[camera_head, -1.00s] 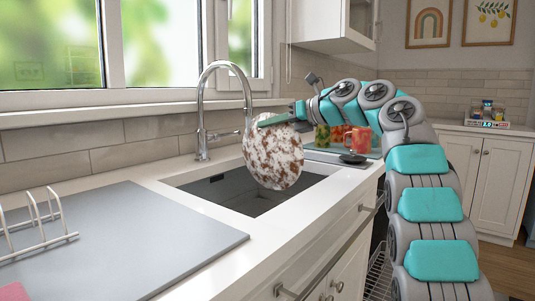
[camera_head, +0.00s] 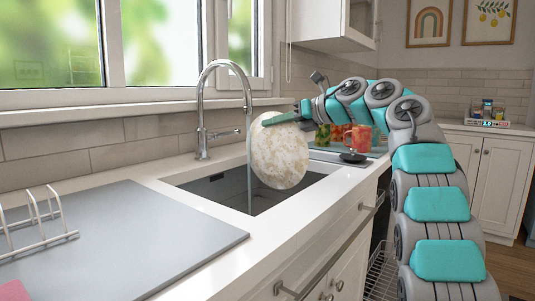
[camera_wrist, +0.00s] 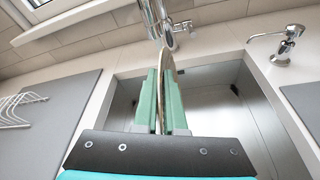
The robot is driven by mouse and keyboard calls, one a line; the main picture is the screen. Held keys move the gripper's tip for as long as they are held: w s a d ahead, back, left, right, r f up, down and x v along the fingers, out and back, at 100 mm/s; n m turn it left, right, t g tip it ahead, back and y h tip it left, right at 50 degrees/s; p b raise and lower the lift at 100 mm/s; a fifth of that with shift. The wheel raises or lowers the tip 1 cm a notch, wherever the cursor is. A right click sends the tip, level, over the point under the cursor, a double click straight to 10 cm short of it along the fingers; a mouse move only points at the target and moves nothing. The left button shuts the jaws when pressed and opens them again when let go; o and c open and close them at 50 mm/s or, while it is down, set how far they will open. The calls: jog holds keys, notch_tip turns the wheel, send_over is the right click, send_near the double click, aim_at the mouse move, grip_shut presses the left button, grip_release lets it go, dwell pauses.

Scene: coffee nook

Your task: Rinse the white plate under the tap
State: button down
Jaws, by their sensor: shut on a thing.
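The white plate (camera_head: 279,158) hangs upright on edge over the sink (camera_head: 225,190), with pale beige blotches over the face that shows. My gripper (camera_head: 280,119) is shut on its upper rim. In the wrist view the plate (camera_wrist: 165,78) shows edge-on between the two green fingers of my gripper (camera_wrist: 165,92). The chrome tap (camera_head: 203,110) arches over the sink, and a thin water stream (camera_head: 249,150) falls from its spout by the plate's left edge. Whether the stream touches the plate I cannot tell. The plate's other face is hidden.
A grey mat (camera_head: 120,240) with a white wire rack (camera_head: 38,220) lies on the counter at left. A soap dispenser (camera_wrist: 282,48) stands beside the sink in the wrist view.

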jog(key=s+b, duration=0.5)
jog(key=s, duration=0.2)
jog(key=shift+s+a+b, duration=0.2)
jog(key=shift+s+b, duration=0.1)
jog(key=shift+b, duration=0.05)
dwell(1.2)
jog(key=s+r, duration=0.4)
jog(key=s, duration=0.1)
jog(key=shift+p, duration=0.4)
jog(key=shift+a+r, duration=0.1)
jog(key=shift+r, duration=0.05)
dwell(0.5)
